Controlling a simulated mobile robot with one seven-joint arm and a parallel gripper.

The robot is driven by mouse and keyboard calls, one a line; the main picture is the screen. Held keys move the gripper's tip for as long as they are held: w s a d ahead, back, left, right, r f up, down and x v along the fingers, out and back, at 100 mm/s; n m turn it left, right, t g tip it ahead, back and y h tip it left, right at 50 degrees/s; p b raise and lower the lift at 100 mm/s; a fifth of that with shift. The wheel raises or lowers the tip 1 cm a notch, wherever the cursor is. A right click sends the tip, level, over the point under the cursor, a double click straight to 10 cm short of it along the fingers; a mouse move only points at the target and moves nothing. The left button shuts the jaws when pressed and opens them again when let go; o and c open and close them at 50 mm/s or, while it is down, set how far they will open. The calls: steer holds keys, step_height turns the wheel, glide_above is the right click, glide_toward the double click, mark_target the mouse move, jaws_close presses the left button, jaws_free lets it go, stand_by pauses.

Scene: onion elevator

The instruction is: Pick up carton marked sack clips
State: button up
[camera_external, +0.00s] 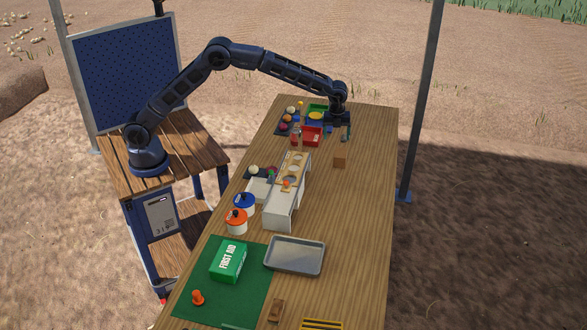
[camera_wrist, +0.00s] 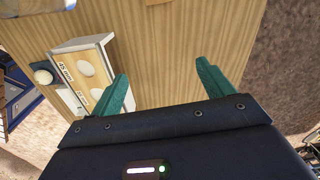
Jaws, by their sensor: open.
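No lettering reading "sack clips" can be made out in either view. A brown edge, perhaps the same carton (camera_wrist: 157,2), is cut off at the top of the wrist view. My gripper (camera_external: 338,128) hangs over the far part of the table. In the wrist view its two green fingers (camera_wrist: 163,82) are spread, with only bare wood between them.
A red bin (camera_external: 312,136) stands close left of my gripper. A white stand with round holes (camera_external: 283,205) runs along the table's middle. Nearer are a metal tray (camera_external: 295,256) and a green first aid box (camera_external: 229,260). The right side of the table is mostly clear.

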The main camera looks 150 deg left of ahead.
glide_above(341, 153)
steer(key=shift+m, duration=0.4)
steer(key=f, duration=0.9)
steer(key=shift+s+a+f, duration=0.2)
steer(key=shift+a+f, duration=0.1)
steer(key=shift+a, duration=0.05)
steer(key=f, duration=1)
steer(key=shift+d+f, duration=0.25)
steer(key=shift+d, duration=0.05)
steer(key=shift+c, duration=0.4)
steer(key=c, duration=1.1)
